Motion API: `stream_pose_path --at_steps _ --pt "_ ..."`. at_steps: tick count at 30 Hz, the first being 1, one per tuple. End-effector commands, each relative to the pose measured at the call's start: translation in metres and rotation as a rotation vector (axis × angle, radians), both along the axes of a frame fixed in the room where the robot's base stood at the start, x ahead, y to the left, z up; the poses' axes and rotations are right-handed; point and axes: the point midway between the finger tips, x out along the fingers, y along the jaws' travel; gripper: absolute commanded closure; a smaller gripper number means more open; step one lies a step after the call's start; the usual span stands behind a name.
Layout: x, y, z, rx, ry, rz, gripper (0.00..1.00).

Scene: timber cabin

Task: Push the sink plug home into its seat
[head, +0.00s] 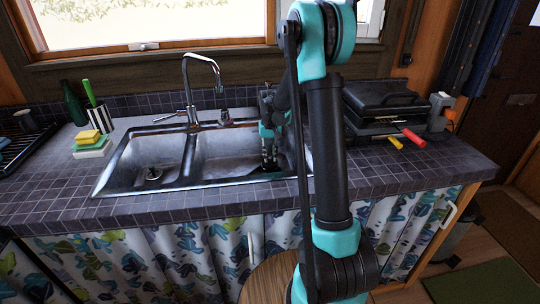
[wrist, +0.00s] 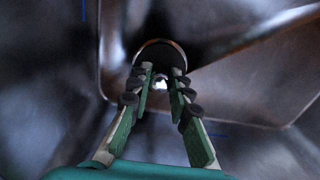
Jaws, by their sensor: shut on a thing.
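My gripper (head: 268,160) reaches down into the right basin of the steel sink (head: 218,150). In the wrist view its two green fingers (wrist: 160,92) are closed in around a small bright piece. This looks like the top of the sink plug (wrist: 160,82). Just beyond the fingertips is a dark round shape with a pale metal rim (wrist: 160,43), which looks like the drain seat. The fingers cover the lower part of it. I cannot tell how deep the plug sits in it. In the head view my gripper hides the plug.
The left basin has its own drain fitting (head: 152,175). A curved tap (head: 190,90) stands behind the basins. Sponges (head: 90,138) lie left of the sink; a black grill (head: 385,105) and a red-handled tool (head: 413,138) are on the right. Basin walls surround my gripper.

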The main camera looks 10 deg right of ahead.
Motion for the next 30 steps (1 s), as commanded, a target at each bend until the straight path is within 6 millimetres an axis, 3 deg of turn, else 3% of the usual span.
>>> stream_pose_path --at_steps 17,18,22,30 --pt "0.0002 0.0 -0.0109 0.0 0.0 0.0 1.0" --pt "0.0002 0.0 -0.0107 0.0 0.0 0.0 0.76" --pt "0.0001 0.0 -0.0107 0.0 0.0 0.0 0.6" --pt "0.0001 0.0 -0.0106 0.0 0.0 0.0 0.57"
